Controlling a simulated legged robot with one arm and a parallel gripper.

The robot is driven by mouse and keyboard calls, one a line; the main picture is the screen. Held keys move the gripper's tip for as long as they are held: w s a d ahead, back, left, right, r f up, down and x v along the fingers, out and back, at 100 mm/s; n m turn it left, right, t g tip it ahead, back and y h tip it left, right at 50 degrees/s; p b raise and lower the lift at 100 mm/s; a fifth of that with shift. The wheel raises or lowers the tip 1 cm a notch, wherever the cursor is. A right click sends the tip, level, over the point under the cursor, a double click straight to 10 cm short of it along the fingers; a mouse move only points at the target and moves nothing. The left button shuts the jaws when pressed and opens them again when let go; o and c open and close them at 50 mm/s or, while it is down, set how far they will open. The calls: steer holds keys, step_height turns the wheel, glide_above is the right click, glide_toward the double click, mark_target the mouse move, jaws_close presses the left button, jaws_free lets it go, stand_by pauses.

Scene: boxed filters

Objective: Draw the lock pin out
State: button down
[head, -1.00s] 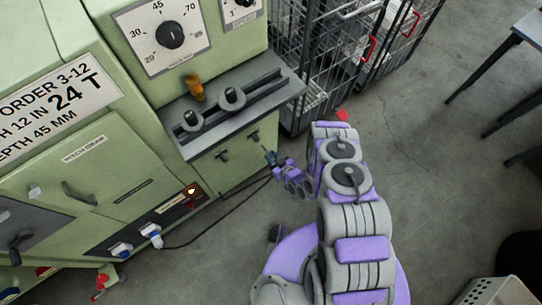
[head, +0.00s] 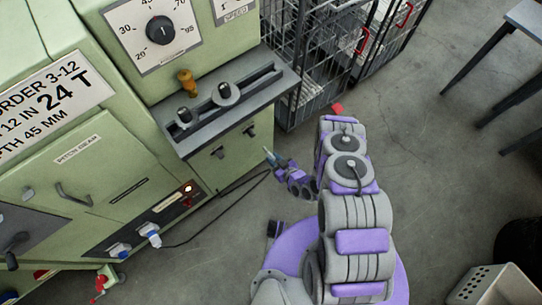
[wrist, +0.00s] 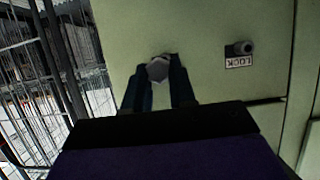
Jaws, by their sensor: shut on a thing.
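The lock pin (wrist: 245,47) is a dark round peg above an upside-down LOCK label (wrist: 238,62) on the pale green panel, right of my gripper in the wrist view. In the head view, two dark pegs, a left one (head: 218,152) and a right one (head: 250,131), stick out below the grey ledge. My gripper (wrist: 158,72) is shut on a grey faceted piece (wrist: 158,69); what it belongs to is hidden. In the head view, my gripper (head: 268,154) is just right of and below the right peg, and looks apart from it.
The green machine (head: 110,165) fills the left. Its grey ledge (head: 262,92) carries an amber knob (head: 186,80) and round black-centred fittings. A wire cage (head: 310,60) stands behind, right of the machine. A black cable (head: 215,215) runs near my gripper. Open floor lies right.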

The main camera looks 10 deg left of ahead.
steer(key=shift+s+d+b, duration=0.7)
steer(key=shift+s+d, duration=1.05)
steer(key=shift+d, duration=0.25)
